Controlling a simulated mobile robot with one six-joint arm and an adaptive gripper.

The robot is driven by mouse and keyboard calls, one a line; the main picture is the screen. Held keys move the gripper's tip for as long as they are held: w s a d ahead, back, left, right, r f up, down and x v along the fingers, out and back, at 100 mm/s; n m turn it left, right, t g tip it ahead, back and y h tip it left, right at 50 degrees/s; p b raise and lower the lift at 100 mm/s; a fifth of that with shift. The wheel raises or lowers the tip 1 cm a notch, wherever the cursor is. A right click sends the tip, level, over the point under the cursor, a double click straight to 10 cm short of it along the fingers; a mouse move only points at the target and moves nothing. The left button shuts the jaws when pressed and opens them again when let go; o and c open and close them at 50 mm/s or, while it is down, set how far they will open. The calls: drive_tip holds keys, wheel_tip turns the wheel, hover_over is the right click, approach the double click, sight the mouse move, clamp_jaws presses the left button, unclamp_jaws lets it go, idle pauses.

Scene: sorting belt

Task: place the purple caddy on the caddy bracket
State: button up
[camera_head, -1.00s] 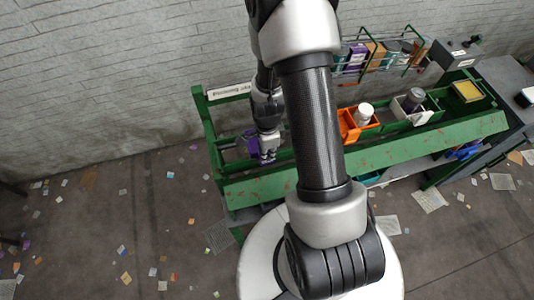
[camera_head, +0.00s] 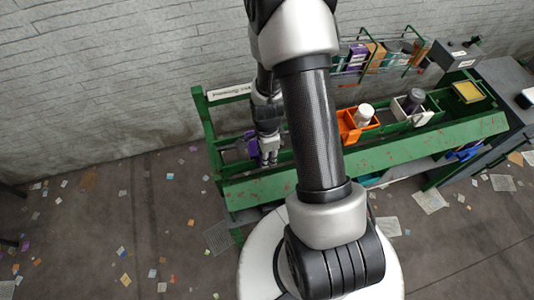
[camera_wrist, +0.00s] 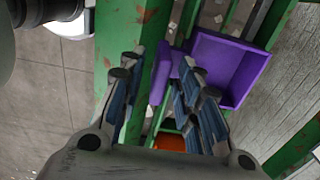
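The purple caddy (camera_head: 253,146) is at the left end of the green stand, just left of my gripper (camera_head: 268,159). In the wrist view the caddy (camera_wrist: 230,67) is an open purple box, tilted in the picture, with a purple tab on its left side. My gripper (camera_wrist: 157,72) is open in the wrist view. Its fingers stand apart on both sides of the tab, with visible gaps. I cannot pick out the caddy bracket for sure; green bars (camera_wrist: 284,18) run beside the caddy. What bears its underside is hidden.
An orange bin (camera_head: 346,127) and a white bin (camera_head: 402,117) with bottles stand farther right on the green stand (camera_head: 250,190). A wire rack with boxes is behind them. A white label (camera_head: 229,91) is on the back rail. Paper scraps litter the floor.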

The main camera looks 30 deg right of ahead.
wheel_tip(320, 180, up, 20)
drive_tip(key=a+r+n+t+p, duration=0.1)
drive_tip(key=a+n+p, duration=0.1)
drive_tip(key=n+p, duration=0.15)
drive_tip(key=s+a+r+n+t, duration=0.1)
drive_tip(key=s+a+r+n, duration=0.3)
drive_tip(key=s+r+n, duration=0.2)
drive_tip(key=s+a+r+n+t, duration=0.2)
drive_tip(key=s+a+r+n, duration=0.2)
drive_tip(key=s+r+n, duration=0.3)
wheel_tip(320, 180, up, 4)
drive_tip(key=n, duration=0.4)
drive_tip(key=shift+s+a+n+t, duration=0.3)
drive_tip(key=shift+a+n, duration=0.05)
